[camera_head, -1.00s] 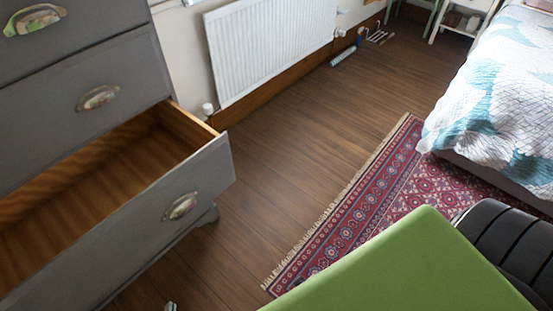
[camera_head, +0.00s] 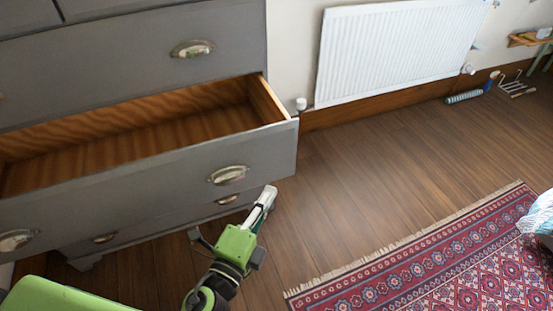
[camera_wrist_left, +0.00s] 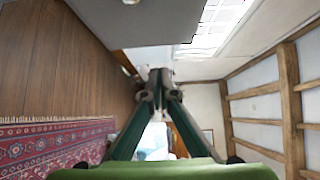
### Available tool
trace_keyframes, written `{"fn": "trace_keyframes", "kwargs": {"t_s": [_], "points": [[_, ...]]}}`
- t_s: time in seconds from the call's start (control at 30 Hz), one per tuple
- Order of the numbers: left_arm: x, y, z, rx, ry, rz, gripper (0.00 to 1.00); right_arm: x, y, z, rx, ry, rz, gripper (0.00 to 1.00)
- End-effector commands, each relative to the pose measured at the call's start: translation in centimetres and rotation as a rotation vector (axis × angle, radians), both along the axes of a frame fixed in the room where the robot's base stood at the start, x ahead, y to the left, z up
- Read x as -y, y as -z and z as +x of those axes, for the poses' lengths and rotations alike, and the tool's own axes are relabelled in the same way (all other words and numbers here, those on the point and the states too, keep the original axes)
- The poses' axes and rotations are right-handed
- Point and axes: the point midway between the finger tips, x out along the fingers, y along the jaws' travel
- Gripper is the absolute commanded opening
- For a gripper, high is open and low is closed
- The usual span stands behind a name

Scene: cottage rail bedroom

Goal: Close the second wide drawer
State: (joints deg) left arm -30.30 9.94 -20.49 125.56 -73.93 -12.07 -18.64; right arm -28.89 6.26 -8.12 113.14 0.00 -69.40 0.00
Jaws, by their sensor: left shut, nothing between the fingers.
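The second wide drawer (camera_head: 130,191) of the grey chest is pulled out, with its empty wooden inside showing. Its front carries two metal cup handles, one at the right (camera_head: 228,174) and one at the left (camera_head: 15,240). My left gripper (camera_head: 267,196) is shut and empty, in front of the chest near the drawer's lower right corner, pointing up and right. I cannot tell whether it touches the drawer front. In the left wrist view its fingertips (camera_wrist_left: 159,77) meet, with a grey panel (camera_wrist_left: 150,22) above them. My right gripper is not in view.
A closed wide drawer (camera_head: 120,62) is above the open one, and another closed drawer (camera_head: 165,222) is below. A white radiator (camera_head: 395,52) is on the wall at right. A red patterned rug (camera_head: 430,265) lies on the wooden floor; bare floor (camera_head: 350,185) separates it from the chest.

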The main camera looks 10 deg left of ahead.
Motion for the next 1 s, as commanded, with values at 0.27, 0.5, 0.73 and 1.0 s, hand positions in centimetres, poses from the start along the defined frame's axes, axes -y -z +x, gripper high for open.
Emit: {"fn": "trace_keyframes", "kwargs": {"t_s": [0.27,0.5,0.73,1.0], "points": [[0.7,-0.3,3.8,0.002,0.000,0.001,0.00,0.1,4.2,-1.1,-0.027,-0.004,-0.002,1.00],[1.4,-0.3,7.7,0.002,0.000,0.001,0.00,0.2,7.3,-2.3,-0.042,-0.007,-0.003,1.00],[-0.4,0.0,10.1,-0.001,0.000,0.002,0.00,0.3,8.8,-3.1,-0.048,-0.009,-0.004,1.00],[-0.9,0.1,10.7,-0.002,0.000,-0.002,0.00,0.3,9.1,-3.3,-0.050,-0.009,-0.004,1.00]]}}
